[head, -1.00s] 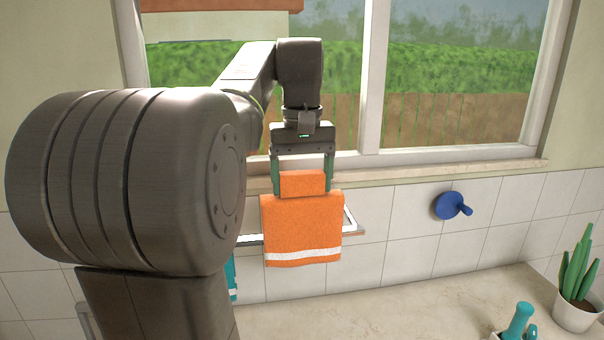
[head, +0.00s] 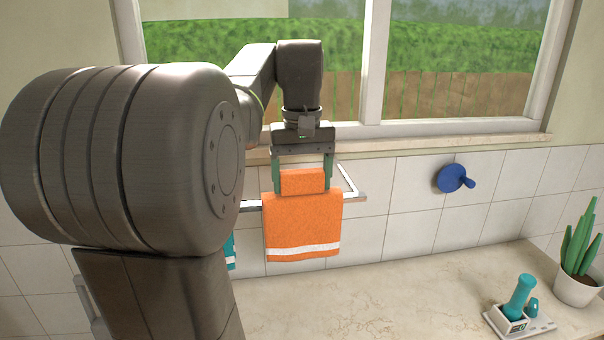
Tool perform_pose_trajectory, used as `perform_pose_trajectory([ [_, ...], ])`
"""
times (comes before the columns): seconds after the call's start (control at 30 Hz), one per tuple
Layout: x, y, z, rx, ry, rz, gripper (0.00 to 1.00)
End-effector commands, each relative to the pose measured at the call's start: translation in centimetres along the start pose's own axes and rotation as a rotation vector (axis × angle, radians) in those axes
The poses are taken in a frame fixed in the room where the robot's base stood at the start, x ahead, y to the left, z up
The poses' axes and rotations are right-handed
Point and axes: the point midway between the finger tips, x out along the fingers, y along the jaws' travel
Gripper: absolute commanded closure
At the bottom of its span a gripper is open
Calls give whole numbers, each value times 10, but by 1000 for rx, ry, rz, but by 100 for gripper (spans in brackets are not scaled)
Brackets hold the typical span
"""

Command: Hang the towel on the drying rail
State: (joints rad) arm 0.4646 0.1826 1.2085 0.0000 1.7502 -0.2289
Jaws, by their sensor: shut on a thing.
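An orange towel (head: 302,228) with a white stripe near its lower edge hangs from my gripper (head: 302,182). The gripper points down, and its two green-tipped fingers are shut on the folded top of the towel. The drying rail (head: 350,181) is a light metal frame on the tiled wall below the window. The towel hangs in front of the rail in this view and hides its middle. I cannot tell whether the towel touches the rail. A teal cloth (head: 231,251) shows at the rail's left, mostly hidden behind my arm.
On the counter (head: 400,290) at the right are a white holder (head: 505,322) with teal items and a potted cactus (head: 577,285). The counter below the towel is clear. The window sill (head: 420,143) runs above the rail.

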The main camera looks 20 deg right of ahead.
Motion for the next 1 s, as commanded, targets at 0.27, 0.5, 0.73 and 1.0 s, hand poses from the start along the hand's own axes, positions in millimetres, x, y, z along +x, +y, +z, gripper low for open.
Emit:
perform_pose_trajectory([
  [0.27,3,0,0,0,0,0,61],
  [0.5,3,0,0,0,0,0,2],
  [0.73,2,0,0,0,0,0,0],
  [1.0,-28,0,-1,0,4,1,0],
])
